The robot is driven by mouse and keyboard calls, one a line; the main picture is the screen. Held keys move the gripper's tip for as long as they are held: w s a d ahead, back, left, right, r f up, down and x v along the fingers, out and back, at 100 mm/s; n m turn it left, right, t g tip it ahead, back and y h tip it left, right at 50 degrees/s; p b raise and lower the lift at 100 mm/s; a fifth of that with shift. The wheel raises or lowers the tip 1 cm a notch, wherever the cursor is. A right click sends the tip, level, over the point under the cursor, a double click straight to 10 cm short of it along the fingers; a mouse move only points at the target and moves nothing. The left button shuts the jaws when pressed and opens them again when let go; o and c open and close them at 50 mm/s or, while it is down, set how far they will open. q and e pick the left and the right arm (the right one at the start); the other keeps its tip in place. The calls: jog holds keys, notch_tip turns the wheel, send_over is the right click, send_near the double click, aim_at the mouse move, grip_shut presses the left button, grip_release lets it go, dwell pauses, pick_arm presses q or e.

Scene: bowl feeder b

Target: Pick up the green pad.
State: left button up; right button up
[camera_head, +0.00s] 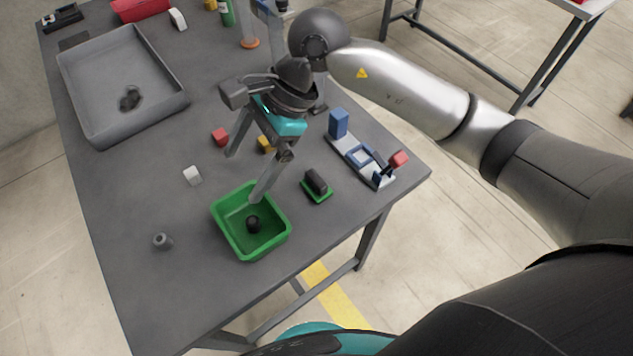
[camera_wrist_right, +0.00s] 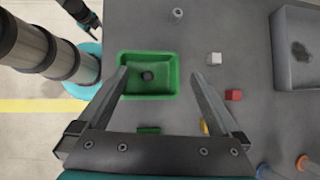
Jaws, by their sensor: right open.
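The green pad (camera_head: 318,197) lies on the grey table near its front edge, right of the green bin. A dark upright block (camera_head: 316,181) stands on it and covers much of its top. In the right wrist view only a bit of green, probably the pad (camera_wrist_right: 148,130), shows just above my gripper's dark body, which hides the rest. My right gripper (camera_head: 244,174) is open and empty, its fingers pointing down. In the head view the pad is right of the fingers; in the wrist view the fingertips (camera_wrist_right: 159,74) span the bin. My left gripper is not in the head view.
The green bin (camera_head: 223,204) holds a small dark round part. Red, white and yellow cubes and a grey cylinder (camera_head: 162,241) lie loose around it. A light fixture with blue blocks (camera_head: 345,150) stands right of the pad. A large grey tray (camera_head: 165,118) stands at the back left.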

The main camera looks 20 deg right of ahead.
aim_at(317, 178)
jog(key=w+d+f+t+h, duration=0.1)
jog(key=w+d+h, duration=0.15)
jog(key=d, duration=0.35)
jog(key=w+d+f+h, duration=0.1)
jog(key=w+d+h, duration=0.1)
jog(key=d+h, duration=0.35)
jog(key=shift+n+y, duration=0.3)
jog(key=shift+y, duration=0.3)
jog(key=f, duration=0.6)
jog(key=d+f+b, duration=0.1)
jog(key=f, duration=0.2)
jog(key=shift+s, duration=0.3)
jog(key=shift+a+f+b, duration=0.15)
jog(key=shift+f+b, duration=0.1)
jog(key=shift+f, duration=1.1)
jog(key=shift+a+f+b, duration=0.1)
jog(key=shift+f+b, duration=0.1)
jog(key=shift+f, duration=1.15)
jog(key=shift+c, duration=0.2)
jog(key=c, duration=1.2)
